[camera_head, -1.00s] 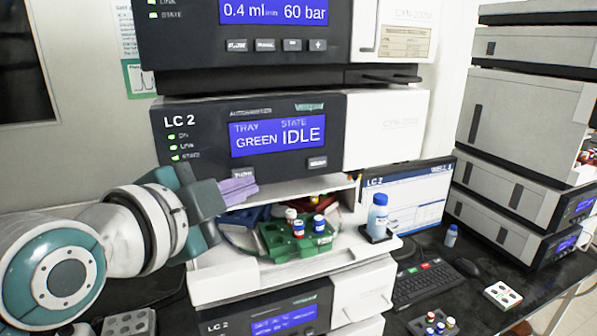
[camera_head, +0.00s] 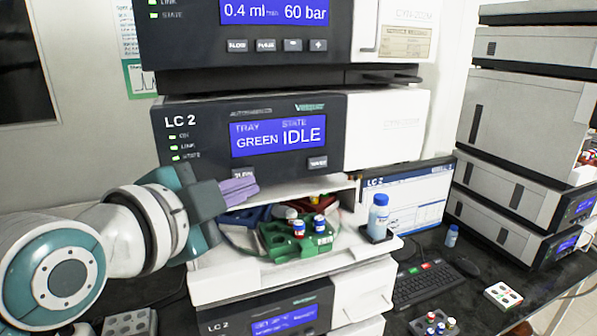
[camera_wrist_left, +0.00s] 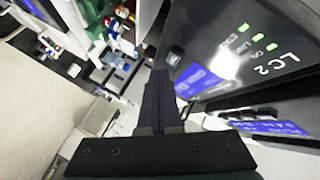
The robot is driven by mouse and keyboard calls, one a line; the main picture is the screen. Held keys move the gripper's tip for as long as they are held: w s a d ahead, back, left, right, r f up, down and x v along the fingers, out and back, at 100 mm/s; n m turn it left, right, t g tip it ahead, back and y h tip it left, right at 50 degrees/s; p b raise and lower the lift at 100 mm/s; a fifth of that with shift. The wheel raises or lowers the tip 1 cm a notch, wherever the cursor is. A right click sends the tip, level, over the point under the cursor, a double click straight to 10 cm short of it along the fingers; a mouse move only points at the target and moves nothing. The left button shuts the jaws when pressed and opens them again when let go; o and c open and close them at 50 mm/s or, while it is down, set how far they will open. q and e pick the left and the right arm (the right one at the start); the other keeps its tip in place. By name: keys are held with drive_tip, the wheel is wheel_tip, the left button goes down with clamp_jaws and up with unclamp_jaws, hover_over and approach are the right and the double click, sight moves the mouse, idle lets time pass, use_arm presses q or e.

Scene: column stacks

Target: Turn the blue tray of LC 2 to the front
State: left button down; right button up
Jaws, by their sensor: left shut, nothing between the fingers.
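The LC 2 autosampler (camera_head: 190,133) shows "TRAY GREEN" and "STATE IDLE" on its blue display (camera_head: 279,136). In its open bay, the green tray (camera_head: 283,241) faces front and holds several vials with red, white and blue caps. The blue tray (camera_head: 244,217) sits behind it on the left, and a red tray (camera_head: 327,206) is at the back right. My left gripper (camera_head: 246,190) is shut and empty, its purple fingers just below the panel's left button (camera_head: 243,174). Whether they touch it cannot be told. The fingers also show in the left wrist view (camera_wrist_left: 160,100). My right gripper is out of view.
A blue-capped bottle (camera_head: 378,217) stands at the bay's right front corner. Behind are a monitor (camera_head: 412,198) and keyboard (camera_head: 425,285). A white vial rack (camera_head: 503,296) lies on the black bench. Another instrument stack (camera_head: 520,130) stands at the right.

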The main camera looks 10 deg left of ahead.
use_arm(q)
drive_tip(key=shift+w, duration=0.1)
idle(0.4)
drive_tip(key=shift+w+a, duration=0.25)
drive_tip(key=shift+w+a, duration=0.2)
drive_tip(key=shift+w, duration=0.15)
idle(0.7)
idle(0.4)
drive_tip(key=shift+s+d+p, duration=0.45)
drive_tip(key=shift+s, duration=0.25)
drive_tip(key=shift+s+d+p, duration=0.65)
drive_tip(key=shift+s+d, duration=0.05)
drive_tip(key=shift+s, duration=0.35)
drive_tip(key=shift+s+d+p, duration=0.65)
drive_tip(key=shift+s+d, duration=0.05)
drive_tip(key=shift+s, duration=0.3)
